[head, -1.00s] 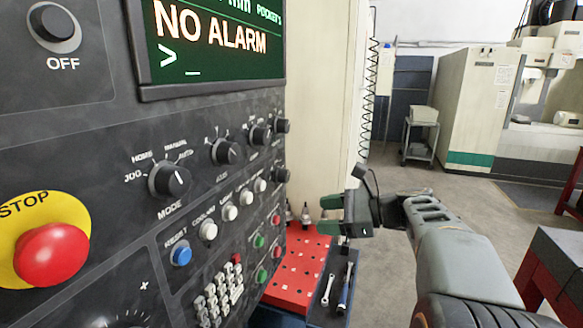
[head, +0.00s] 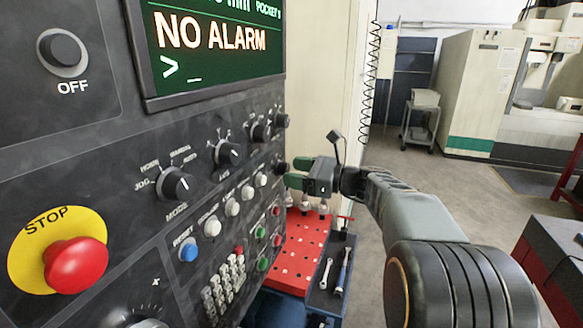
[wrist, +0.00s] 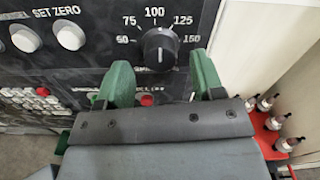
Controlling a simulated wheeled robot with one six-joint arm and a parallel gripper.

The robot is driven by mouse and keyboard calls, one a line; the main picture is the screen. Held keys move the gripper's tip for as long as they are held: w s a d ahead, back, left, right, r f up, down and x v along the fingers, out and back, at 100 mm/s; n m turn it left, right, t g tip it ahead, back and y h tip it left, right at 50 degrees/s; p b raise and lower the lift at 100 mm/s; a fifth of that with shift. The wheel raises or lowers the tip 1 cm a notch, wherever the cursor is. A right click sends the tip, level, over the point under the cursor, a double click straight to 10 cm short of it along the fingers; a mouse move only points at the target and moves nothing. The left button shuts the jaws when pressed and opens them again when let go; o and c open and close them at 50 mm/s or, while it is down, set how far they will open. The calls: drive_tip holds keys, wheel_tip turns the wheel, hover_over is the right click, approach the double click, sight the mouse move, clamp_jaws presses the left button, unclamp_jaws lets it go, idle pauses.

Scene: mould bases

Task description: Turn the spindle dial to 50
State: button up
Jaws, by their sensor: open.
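The spindle dial (wrist: 158,47) is a round black knob on the dark control panel, seen at the top of the wrist view. Numbers from the low end through 75, 100 and 125 to 150 arc over it. A short white mark shows on its face, near vertical; which number it points to is hard to tell. In the head view the dial (head: 279,168) is at the panel's right edge. My gripper (head: 292,173) is just right of it, green fingers towards the panel. In the wrist view my gripper (wrist: 161,62) is open and empty, its fingers apart below the dial's two sides.
White buttons (wrist: 71,35) lie left of the dial. A red emergency stop (head: 76,265) and the mode knob (head: 174,183) are further left. A red rack (head: 300,246) with tool holders stands below my gripper. Open floor lies to the right.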

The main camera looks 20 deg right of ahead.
drive_tip(key=shift+x, duration=0.85)
drive_tip(key=shift+c, duration=0.3)
